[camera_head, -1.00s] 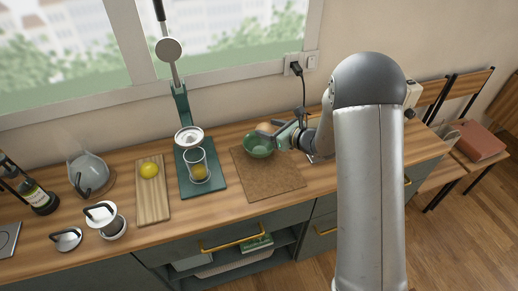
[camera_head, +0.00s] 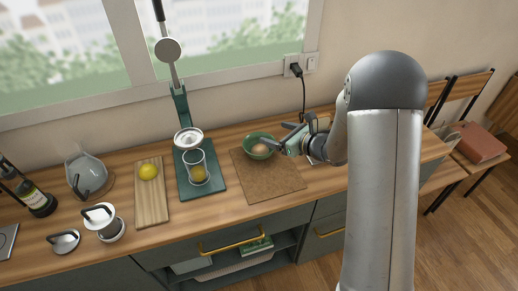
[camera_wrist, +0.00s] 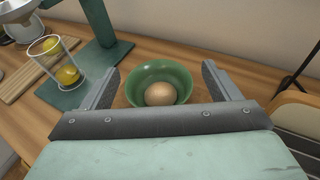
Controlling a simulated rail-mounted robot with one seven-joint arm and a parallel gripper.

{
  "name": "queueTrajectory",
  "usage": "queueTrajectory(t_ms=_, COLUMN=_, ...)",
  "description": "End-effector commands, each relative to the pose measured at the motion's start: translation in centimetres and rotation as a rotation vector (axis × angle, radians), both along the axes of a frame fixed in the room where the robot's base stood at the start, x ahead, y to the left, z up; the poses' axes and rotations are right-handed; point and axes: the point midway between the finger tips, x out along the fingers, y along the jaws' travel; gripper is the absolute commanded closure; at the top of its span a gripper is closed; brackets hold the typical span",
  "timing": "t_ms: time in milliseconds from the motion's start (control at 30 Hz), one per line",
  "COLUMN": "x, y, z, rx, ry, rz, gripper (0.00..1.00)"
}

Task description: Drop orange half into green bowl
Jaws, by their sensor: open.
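The green bowl (camera_head: 252,139) stands upright on a brown board on the counter, and it also shows in the wrist view (camera_wrist: 178,72). A round, pale orange-brown piece (camera_wrist: 160,93), which looks like the orange half, lies inside the bowl. It also shows in the head view (camera_head: 259,149). My gripper (camera_wrist: 163,82) is open and empty, its fingers apart on either side of the bowl in the wrist view. In the head view my gripper (camera_head: 283,136) is at the bowl's right side. Whether the fingers touch the bowl cannot be told.
A green juice press (camera_head: 181,115) stands left of the bowl with a glass (camera_head: 197,168) on its base. A yellow lemon (camera_head: 149,171) lies on a wooden board (camera_head: 151,205) further left. The brown board (camera_head: 268,182) is clear in front of the bowl. A wall socket (camera_head: 293,66) is behind.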

Motion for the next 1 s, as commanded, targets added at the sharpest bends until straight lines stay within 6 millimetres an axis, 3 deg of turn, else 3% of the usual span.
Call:
queueTrajectory(t_ms=300, x=-4.8, y=-6.1, z=2.3, rx=0.001, ry=-0.002, rz=-0.005, gripper=0.17)
queueTrajectory(t_ms=500, x=-7.1, y=-8.9, z=3.5, rx=0.0, ry=-0.003, rz=-0.004, gripper=0.17)
queueTrajectory(t_ms=700, x=-8.2, y=-10.2, z=4.0, rx=0.001, ry=-0.001, rz=-0.001, gripper=0.17)
queueTrajectory(t_ms=1000, x=-8.4, y=-10.3, z=4.1, rx=0.001, ry=-0.001, rz=0.0, gripper=0.17)
